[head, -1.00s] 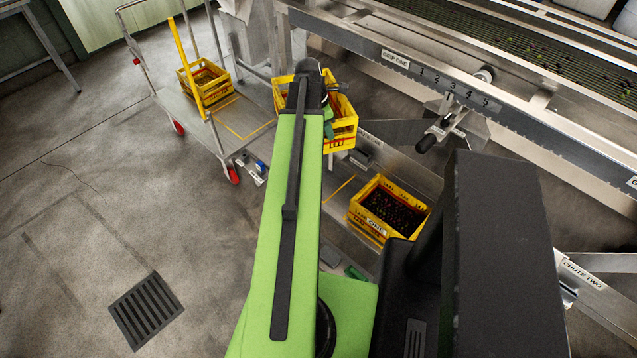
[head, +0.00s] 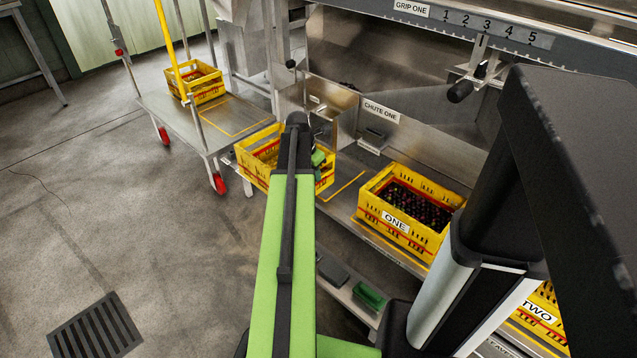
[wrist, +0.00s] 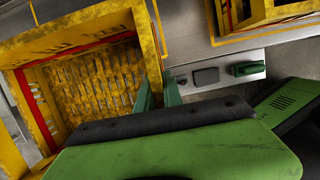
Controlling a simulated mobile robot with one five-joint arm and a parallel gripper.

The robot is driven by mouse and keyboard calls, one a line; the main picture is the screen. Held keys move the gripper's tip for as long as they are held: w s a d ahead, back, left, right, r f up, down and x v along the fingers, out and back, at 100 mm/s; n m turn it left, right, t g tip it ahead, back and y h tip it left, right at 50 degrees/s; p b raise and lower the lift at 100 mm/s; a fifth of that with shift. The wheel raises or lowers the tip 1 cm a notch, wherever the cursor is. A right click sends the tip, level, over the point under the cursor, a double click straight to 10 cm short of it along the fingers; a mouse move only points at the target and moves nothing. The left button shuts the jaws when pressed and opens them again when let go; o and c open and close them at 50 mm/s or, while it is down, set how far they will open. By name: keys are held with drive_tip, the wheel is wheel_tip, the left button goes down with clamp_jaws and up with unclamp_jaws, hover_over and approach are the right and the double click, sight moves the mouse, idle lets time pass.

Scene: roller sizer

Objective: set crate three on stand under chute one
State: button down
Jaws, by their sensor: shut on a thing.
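A yellow crate (head: 252,172) is held at the end of my arm; no number shows on it. In the wrist view it looks empty, with a slatted floor (wrist: 95,85). My gripper (wrist: 158,100) is shut on one of its walls. In the head view my arm hides part of the crate and most of the gripper. The crate is at the left end of the stand (head: 338,205), beside the chute one label (head: 381,110). I cannot tell whether its base touches the stand.
Crate one (head: 396,222), full of dark fruit, stands right of a yellow floor marking on the stand. Crate two (head: 538,312) shows at lower right. A trolley (head: 190,125) at left carries another yellow crate (head: 205,84). A metal panel (head: 425,145) rises behind the stand.

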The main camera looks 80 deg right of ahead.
drive_tip(key=shift+d+f, duration=0.3)
drive_tip(key=shift+d, duration=0.1)
drive_tip(key=s+d+f+b, duration=0.2)
drive_tip(key=s+d, duration=0.2)
drive_tip(key=d, duration=0.3)
drive_tip(key=s+d+f+b, duration=0.1)
drive_tip(key=s+d, duration=0.3)
drive_tip(key=d, duration=0.4)
drive_tip(key=shift+s+f+b, duration=0.3)
drive_tip(key=shift+f+b, duration=0.1)
drive_tip(key=shift+f, duration=0.05)
drive_tip(key=c, duration=1.5)
unclamp_jaws()
drive_tip(key=p+v, duration=1.2)
drive_tip(key=shift+s+r, duration=0.1)
drive_tip(key=shift+r, duration=0.1)
